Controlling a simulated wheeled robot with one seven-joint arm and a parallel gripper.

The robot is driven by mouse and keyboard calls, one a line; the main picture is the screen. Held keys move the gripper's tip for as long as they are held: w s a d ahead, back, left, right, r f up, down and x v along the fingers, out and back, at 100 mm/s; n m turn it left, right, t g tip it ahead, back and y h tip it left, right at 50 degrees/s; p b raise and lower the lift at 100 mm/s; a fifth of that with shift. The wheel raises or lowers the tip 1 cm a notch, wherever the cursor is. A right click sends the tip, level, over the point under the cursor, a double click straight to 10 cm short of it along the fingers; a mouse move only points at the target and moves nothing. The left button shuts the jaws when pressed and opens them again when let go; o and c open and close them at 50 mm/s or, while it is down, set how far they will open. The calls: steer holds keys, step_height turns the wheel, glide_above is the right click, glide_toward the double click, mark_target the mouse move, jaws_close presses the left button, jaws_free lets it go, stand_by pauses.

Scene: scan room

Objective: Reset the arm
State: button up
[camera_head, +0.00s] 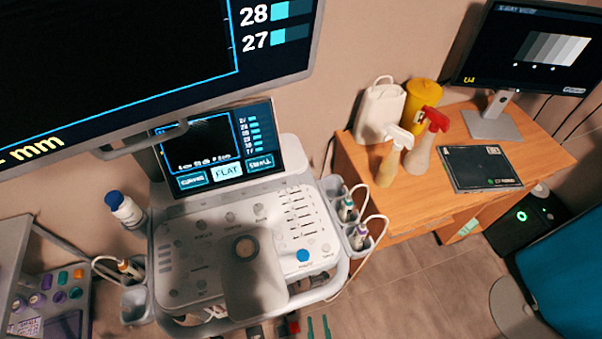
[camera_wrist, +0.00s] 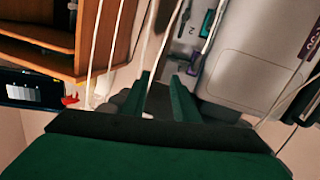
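My gripper (camera_head: 318,327) shows at the bottom edge of the head view as two thin green fingertips, with a gap between them. It is low in front of the scanner console (camera_head: 180,262). In the wrist view my gripper (camera_wrist: 165,92) has its two green fingers apart, with no object held between them. White cables run behind the fingers there. Most of my arm is outside the head view.
The scanner has a large screen (camera_head: 120,70), a small touch screen (camera_head: 225,172) and probes at its sides. A wooden desk (camera_head: 440,205) holds spray bottles (camera_head: 424,140), a yellow container (camera_head: 421,95) and a monitor (camera_head: 530,45). Grey floor (camera_head: 400,300) is clear between.

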steer(key=s+a+r+m+h, duration=0.1)
steer(key=s+a+r, duration=0.1)
steer(key=r, duration=1)
steer(key=s+a+r+m+g+h, duration=0.1)
steer(key=s+a+r, duration=0.1)
steer(key=r, duration=1)
steer(key=shift+s+a+r+m+g, duration=0.3)
steer(key=shift+s+a+m, duration=0.1)
steer(key=shift+a, duration=0.2)
